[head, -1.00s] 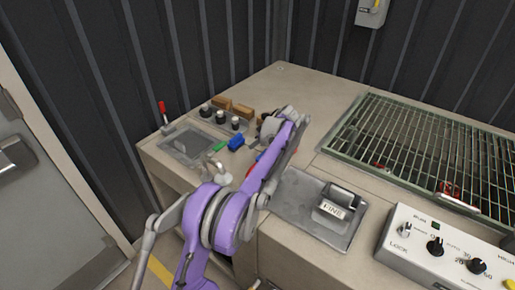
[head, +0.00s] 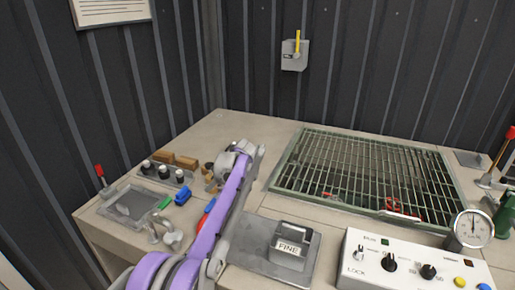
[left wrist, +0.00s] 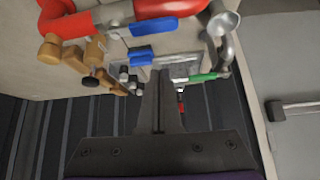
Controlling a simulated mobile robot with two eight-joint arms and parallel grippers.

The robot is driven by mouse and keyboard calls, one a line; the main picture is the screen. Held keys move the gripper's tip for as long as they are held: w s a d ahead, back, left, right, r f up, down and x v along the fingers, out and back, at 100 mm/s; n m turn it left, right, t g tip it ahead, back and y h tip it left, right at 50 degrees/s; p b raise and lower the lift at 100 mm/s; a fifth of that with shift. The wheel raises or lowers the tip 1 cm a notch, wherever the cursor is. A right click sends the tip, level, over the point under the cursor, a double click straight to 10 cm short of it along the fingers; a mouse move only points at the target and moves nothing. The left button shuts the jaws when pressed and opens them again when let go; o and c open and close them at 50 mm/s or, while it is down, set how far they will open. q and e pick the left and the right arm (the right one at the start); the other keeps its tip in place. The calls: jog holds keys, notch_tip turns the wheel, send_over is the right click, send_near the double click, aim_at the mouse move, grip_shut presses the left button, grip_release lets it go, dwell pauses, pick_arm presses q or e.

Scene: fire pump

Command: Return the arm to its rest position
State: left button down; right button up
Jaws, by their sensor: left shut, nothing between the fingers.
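My left arm (head: 232,190) is purple and grey and reaches from the bottom of the head view over the worktop. Its far end is beside the small valves and handles. In the left wrist view my left gripper (left wrist: 160,76) shows its dark fingers together, with nothing between them. Red pipework (left wrist: 85,18), a blue handle (left wrist: 154,28) and a green handle (left wrist: 203,77) lie past and around the fingertips. In the head view the arm hides part of the red pipework, and the fingertips cannot be made out. My right gripper is in neither view.
The worktop (head: 210,130) carries a green-framed grating (head: 365,168), a block marked FINE (head: 290,248), a white control box (head: 400,262) and a gauge (head: 473,228). A red-tipped lever (head: 101,176) stands at the left. Dark ribbed walls rise behind.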

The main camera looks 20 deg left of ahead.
pick_arm(q)
jog(key=s+d+m+t+h, duration=0.15)
jog(key=s+d+m, duration=0.3)
jog(key=s, duration=0.45)
jog(key=s+d+m+t+h, duration=0.1)
jog(key=s+d+m+h, duration=0.25)
jog(key=s+d, duration=0.4)
jog(key=s+d+f+m+h, duration=0.1)
jog(key=s+d+f+m, duration=0.1)
jog(key=s, duration=0.4)
jog(key=s+d+f+m+t, duration=0.1)
jog(key=s+d+f+m, duration=0.1)
jog(key=s, duration=0.5)
jog(key=s+d+f+m+h, duration=0.1)
jog(key=s+d+f+m, duration=0.2)
jog(key=s, duration=0.4)
notch_tip(320, 180, down, 3)
jog(key=shift+s+r+m+h, duration=0.2)
jog(key=shift+s+m+h, duration=0.1)
jog(key=shift+m, duration=0.2)
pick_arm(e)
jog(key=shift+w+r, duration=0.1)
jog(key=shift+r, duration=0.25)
pick_arm(q)
jog(key=shift+w+t, duration=0.1)
jog(key=shift+t, duration=0.15)
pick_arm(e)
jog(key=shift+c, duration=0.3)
